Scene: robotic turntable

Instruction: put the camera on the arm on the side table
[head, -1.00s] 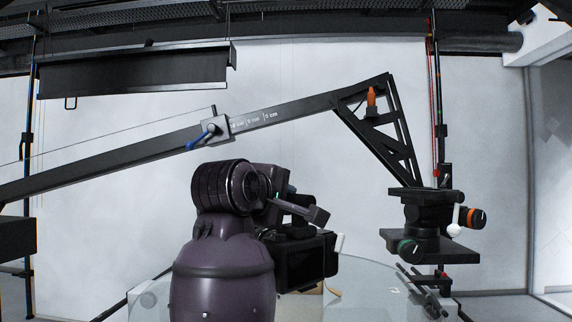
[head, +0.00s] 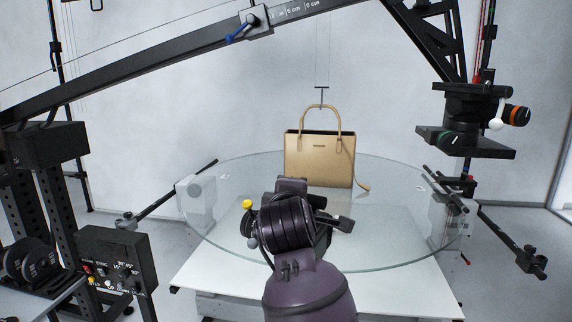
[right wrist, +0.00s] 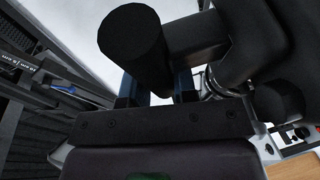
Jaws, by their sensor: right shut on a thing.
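My right gripper (right wrist: 158,88) is shut on the black camera (right wrist: 240,45), which fills the upper right of the right wrist view. A dark cylinder (right wrist: 135,45) stands in front of the fingers there. In the head view my purple right arm rises from the bottom middle and hides its fingers and most of the camera. The crane arm (head: 150,66) crosses the top left, and its empty mount plate (head: 468,143) hangs at the right. A wooden surface (right wrist: 298,168) shows at the lower right of the wrist view; I cannot tell whether it is the side table. My left gripper is not in view.
A glass turntable (head: 400,225) stands ahead with a tan handbag (head: 320,160) on it. Rods with clamps (head: 525,258) stick out at its sides. A control box (head: 118,268) and weight plates (head: 28,262) stand at the left. Floor at the right is clear.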

